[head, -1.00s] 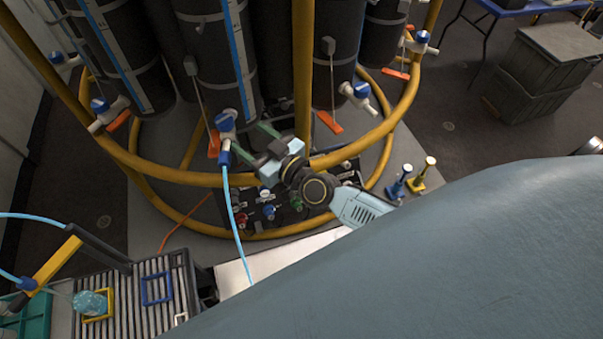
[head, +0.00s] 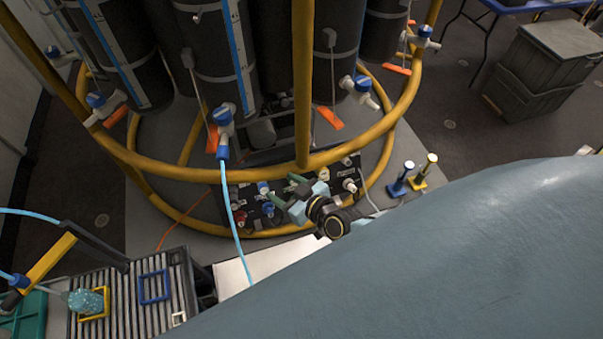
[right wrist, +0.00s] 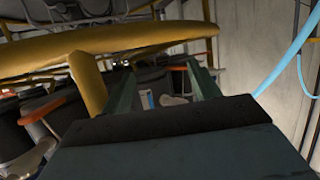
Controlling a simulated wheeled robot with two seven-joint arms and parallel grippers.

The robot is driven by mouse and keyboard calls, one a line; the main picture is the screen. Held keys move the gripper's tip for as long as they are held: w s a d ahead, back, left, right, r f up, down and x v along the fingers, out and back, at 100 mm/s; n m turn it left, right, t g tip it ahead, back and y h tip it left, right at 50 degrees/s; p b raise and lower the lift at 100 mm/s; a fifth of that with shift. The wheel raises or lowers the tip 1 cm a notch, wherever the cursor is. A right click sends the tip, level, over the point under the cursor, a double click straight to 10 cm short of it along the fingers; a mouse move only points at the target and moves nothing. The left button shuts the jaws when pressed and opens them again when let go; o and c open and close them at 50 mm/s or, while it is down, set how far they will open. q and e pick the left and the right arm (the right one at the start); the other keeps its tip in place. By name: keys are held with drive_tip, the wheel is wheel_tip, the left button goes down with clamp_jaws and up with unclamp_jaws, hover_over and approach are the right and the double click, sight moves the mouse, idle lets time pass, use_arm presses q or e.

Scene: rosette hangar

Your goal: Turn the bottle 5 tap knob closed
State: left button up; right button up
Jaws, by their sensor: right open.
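Several dark bottles stand in a yellow ring frame, each with a white tap and blue knob. I cannot read which is bottle 5. The tap with a blue hose on its outlet has its blue knob (head: 224,115) at centre left in the head view. My right gripper (head: 286,189) is open and empty, below and right of that knob and apart from it, over the black panel. In the right wrist view its two green fingers (right wrist: 165,82) are spread, with nothing held between them. My left gripper is not in view.
The yellow ring (head: 190,176) runs between the taps and my right gripper. Below it is a black panel (head: 345,180) with several fittings. The blue hose (head: 237,230) hangs from the tap. A slatted tray (head: 125,309) stands at lower left. Grey crates (head: 548,65) stand at right.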

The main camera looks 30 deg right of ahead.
drive_tip(key=s+d+f+g+h+b, duration=0.1)
drive_tip(key=s+f, duration=0.4)
drive_tip(key=f, duration=0.5)
drive_tip(key=shift+d+g, duration=0.4)
drive_tip(key=shift+g, duration=0.3)
